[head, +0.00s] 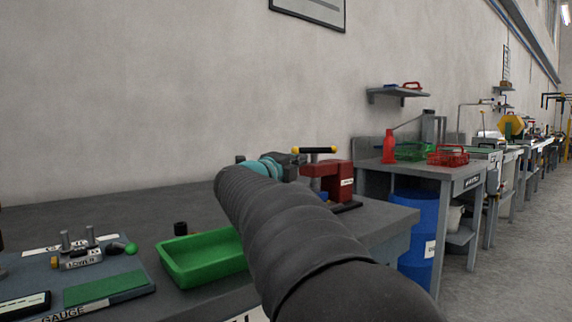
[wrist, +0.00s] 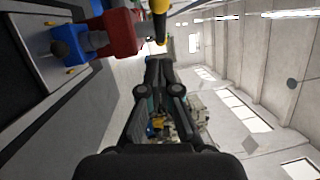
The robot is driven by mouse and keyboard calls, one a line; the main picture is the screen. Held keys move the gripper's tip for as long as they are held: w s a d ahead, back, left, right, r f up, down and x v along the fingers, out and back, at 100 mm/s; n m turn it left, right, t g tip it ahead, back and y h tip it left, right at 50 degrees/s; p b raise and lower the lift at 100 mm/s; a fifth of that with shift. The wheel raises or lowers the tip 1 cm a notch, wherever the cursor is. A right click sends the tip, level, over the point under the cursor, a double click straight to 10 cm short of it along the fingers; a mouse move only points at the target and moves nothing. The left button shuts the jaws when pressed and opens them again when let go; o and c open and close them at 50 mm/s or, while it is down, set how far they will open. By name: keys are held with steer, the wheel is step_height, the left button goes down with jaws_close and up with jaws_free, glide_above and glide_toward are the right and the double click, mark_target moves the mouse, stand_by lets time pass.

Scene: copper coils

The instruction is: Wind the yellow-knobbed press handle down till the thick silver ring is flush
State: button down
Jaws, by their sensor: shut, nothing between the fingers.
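The red press (head: 338,181) stands at the right end of the near bench. Its dark handle bar (head: 315,150) lies level across the top, with yellow at both ends. In the wrist view the red press body (wrist: 122,32) is at the top, with a yellow knob (wrist: 160,22) right of it. A grey cylinder (wrist: 93,40) lies between the red body and a blue block (wrist: 70,46). My gripper (wrist: 159,62) is shut and empty, its tips just short of the yellow knob in the picture. It also shows beside the handle in the head view (head: 297,158). I cannot make out the silver ring.
A green tray (head: 203,258) and a gauge board (head: 75,275) with pegs lie on the bench to the left. A second bench (head: 420,172) with a red bottle (head: 389,146) stands to the right.

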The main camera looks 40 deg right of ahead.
mark_target(307, 151)
steer(key=shift+w+d+r+p, duration=0.15)
steer(key=shift+w+d+r, duration=0.1)
steer(key=shift+w+d, duration=0.75)
steer(key=shift+w+d+r+p, duration=0.2)
steer(key=shift+w+d, duration=0.6)
steer(key=shift+w, duration=0.35)
